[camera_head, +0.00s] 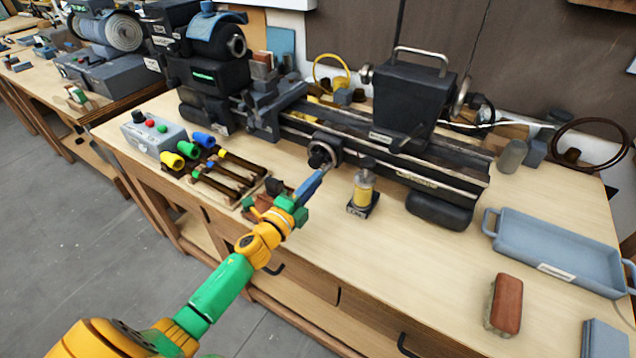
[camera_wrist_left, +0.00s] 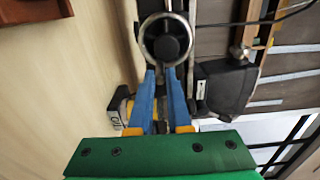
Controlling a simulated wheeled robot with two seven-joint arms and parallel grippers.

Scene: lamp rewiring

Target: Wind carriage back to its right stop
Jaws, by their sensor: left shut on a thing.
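The lathe's small handwheel (camera_head: 325,152), with a dark centre and a pale rim, is on the front of the bed. In the left wrist view the handwheel's ring (camera_wrist_left: 142,38) is straight ahead. My left gripper (camera_head: 320,172) reaches it from the front left, with its blue fingers (camera_wrist_left: 165,75) closed in on the wheel's lower edge. The part gripped is hidden between the fingertips. A grey block (camera_head: 268,112), seemingly the carriage, sits across the bed at the left, close to the headstock (camera_head: 210,72). My right gripper is not in view.
A yellow oil bottle (camera_head: 363,190) stands close right of my left gripper. The dark tailstock (camera_head: 412,98) is on the bed's right half. Coloured-handled tools (camera_head: 215,170) lie left, beside a grey control box (camera_head: 152,135). A blue tray (camera_head: 550,250) and brush (camera_head: 507,303) are right.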

